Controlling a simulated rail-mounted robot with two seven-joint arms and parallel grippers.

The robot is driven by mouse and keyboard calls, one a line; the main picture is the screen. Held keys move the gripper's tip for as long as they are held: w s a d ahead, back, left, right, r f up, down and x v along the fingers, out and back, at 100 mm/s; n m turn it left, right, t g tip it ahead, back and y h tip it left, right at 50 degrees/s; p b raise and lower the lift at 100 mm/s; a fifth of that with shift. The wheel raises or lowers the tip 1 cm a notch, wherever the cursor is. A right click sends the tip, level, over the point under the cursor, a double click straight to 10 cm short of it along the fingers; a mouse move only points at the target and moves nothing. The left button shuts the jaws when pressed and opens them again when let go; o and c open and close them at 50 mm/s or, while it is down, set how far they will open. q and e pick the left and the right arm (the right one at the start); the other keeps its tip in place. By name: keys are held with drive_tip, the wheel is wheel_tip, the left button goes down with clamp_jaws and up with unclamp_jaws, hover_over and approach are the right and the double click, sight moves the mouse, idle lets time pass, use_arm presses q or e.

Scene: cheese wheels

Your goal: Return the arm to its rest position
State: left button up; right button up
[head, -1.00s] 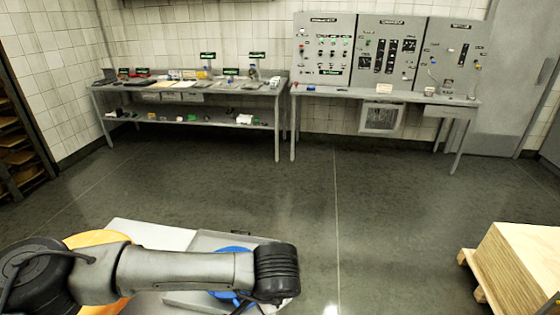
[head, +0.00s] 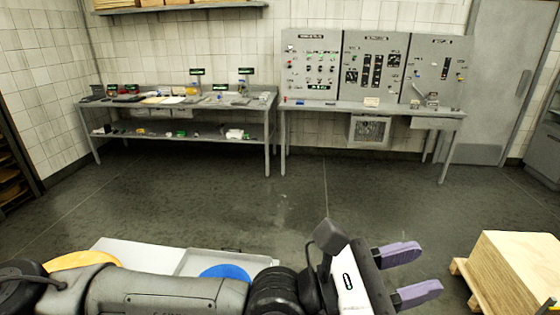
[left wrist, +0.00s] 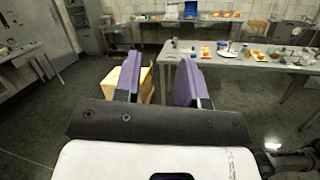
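My left arm comes in from the left across the bottom of the head view. Its gripper (head: 412,269) points to the right, with two purple-padded fingers spread apart and nothing between them. In the left wrist view the same gripper (left wrist: 158,82) shows its fingers apart, with floor and the edge of a wooden stack behind them. A yellow cheese wheel (head: 82,260) and a blue round thing (head: 226,271) lie below, partly hidden by my arm. My right gripper is not seen in either view.
A white surface (head: 130,252) and a grey tray (head: 190,262) lie behind my left arm. A wooden stack on a pallet (head: 520,262) stands at the right. A workbench (head: 270,105) and a control-panel table (head: 440,115) line the back wall. The floor between is clear.

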use_arm(q)
drive_tip(key=a+r+n+t+h+p, duration=0.1)
drive_tip(key=a+r+n+t, duration=0.3)
drive_tip(key=r+n+t, duration=0.5)
drive_tip(key=a+r+n+t+p, duration=0.1)
drive_tip(key=a+r+n+t, duration=0.2)
drive_tip(key=r+n+t, duration=0.55)
drive_tip(key=w+a+f+n+t+y+p, duration=0.1)
drive_tip(key=w+a+f+n+y+p, duration=0.2)
drive_tip(key=a+n+y, duration=0.8)
drive_tip(key=w+a+n+t+y+p, duration=0.1)
drive_tip(key=w+a+n+y+p, duration=0.35)
drive_tip(key=n, duration=1.15)
drive_tip(key=s+a+f+n+g+y+p, duration=0.35)
drive_tip(key=a+f+g+p, duration=0.2)
drive_tip(key=f+p, duration=0.25)
drive_tip(key=s+a+f+n+g+y+p, duration=0.2)
drive_tip(key=s+a+f+n+g+p, duration=0.15)
drive_tip(key=a+f+n+p, duration=0.35)
drive_tip(key=s+a+f+g+p, duration=0.1)
drive_tip(key=s+f+g+p, duration=0.3)
drive_tip(key=s, duration=0.6)
drive_tip(key=s+a+f+m+g+p, duration=0.1)
drive_tip(key=s+f+g+p, duration=0.3)
drive_tip(key=s+f+p, duration=0.3)
drive_tip(key=s+f, duration=0.1)
drive_tip(key=s, duration=0.2)
drive_tip(key=shift+f+y, duration=0.15)
drive_tip(key=shift+y, duration=0.25)
